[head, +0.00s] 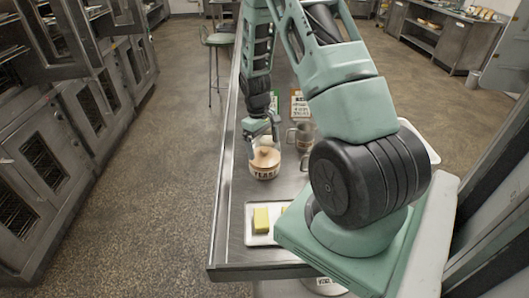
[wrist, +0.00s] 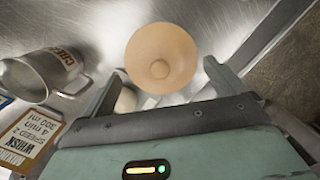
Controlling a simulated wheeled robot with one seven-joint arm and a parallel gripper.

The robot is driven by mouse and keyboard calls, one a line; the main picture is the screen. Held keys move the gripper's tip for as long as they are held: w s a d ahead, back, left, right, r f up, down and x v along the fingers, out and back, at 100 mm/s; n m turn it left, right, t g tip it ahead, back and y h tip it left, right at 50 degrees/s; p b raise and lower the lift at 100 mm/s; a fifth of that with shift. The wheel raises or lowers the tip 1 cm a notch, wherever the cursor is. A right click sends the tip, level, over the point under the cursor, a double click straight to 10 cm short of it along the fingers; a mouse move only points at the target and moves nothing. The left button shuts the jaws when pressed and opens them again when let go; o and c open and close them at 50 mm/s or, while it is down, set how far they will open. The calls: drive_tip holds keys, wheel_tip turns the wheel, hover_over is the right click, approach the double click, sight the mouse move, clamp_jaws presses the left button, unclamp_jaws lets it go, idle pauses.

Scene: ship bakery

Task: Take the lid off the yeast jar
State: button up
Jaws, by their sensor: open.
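The yeast jar (head: 264,173), labelled "YEAST", stands upright on the steel counter. Its round tan lid (head: 266,157) sits on top. In the wrist view the lid (wrist: 160,45) with its small central knob fills the upper middle and hides the jar body. My gripper (head: 262,130) is above the jar, pointing down. In the wrist view its two fingers (wrist: 166,76) are spread apart, one on each side of the knob in the picture. Nothing is held between them. I cannot tell the exact height gap to the knob.
A metal mug (wrist: 30,78) stands left of the jar in the wrist view, with a recipe card (wrist: 25,140) near it. A small white object (wrist: 126,98) is partly hidden by my gripper.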

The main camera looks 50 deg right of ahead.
sight(265, 153)
drive_tip(key=shift+s+f, duration=0.15)
drive_tip(key=shift+f, duration=1.05)
drive_tip(key=shift+s, duration=0.1)
drive_tip(key=c, duration=1.2)
